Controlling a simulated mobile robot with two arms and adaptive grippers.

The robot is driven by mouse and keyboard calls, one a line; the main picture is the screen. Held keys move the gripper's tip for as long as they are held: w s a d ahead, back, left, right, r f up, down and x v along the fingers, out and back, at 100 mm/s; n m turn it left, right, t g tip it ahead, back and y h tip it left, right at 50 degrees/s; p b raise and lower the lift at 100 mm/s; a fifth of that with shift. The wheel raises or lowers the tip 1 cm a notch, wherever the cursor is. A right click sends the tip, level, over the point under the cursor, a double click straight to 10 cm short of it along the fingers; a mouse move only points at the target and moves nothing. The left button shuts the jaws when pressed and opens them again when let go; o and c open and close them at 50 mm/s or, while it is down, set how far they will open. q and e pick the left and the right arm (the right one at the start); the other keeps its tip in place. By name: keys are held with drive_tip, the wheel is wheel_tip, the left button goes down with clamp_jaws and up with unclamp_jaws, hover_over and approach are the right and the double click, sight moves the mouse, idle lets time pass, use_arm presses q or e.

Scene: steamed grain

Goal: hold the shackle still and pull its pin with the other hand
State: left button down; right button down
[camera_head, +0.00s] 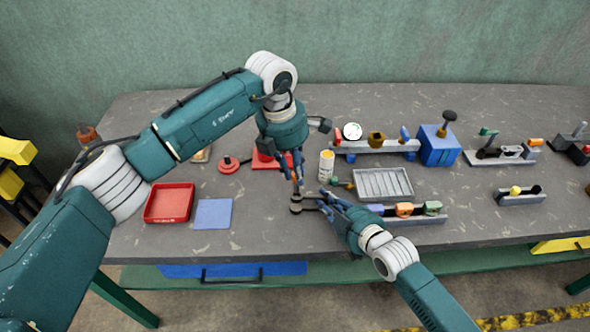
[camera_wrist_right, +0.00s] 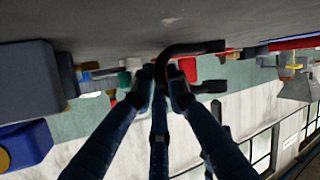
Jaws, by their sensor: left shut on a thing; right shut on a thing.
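The dark shackle (camera_head: 296,209) is just above the table near the middle in the head view. In the right wrist view, the shackle (camera_wrist_right: 180,49) is a dark U with two arms pointing right, and no pin is visible across its gap. My right gripper (camera_head: 321,199) is shut on its curved end, and the fingers (camera_wrist_right: 161,88) sit around that bend. My left gripper (camera_head: 297,182) points down just above the shackle's ends. It is shut on a small orange-brown piece, apparently the pin, mostly hidden by the fingers. I cannot tell whether the piece touches the shackle.
A red tray (camera_head: 149,213) and a blue mat (camera_head: 213,214) lie left. A white bottle (camera_head: 326,165) stands close right of my left gripper. A grey ribbed tray (camera_head: 383,183), a blue block (camera_head: 438,147) and several fixtures fill the right side. The table's front centre-left is clear.

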drive_tip(key=c, duration=1.6)
unclamp_jaws()
drive_tip(key=shift+c, duration=0.2)
drive_tip(key=shift+s, duration=0.1)
drive_tip(key=v, duration=1.2)
drive_tip(key=shift+r, duration=0.1)
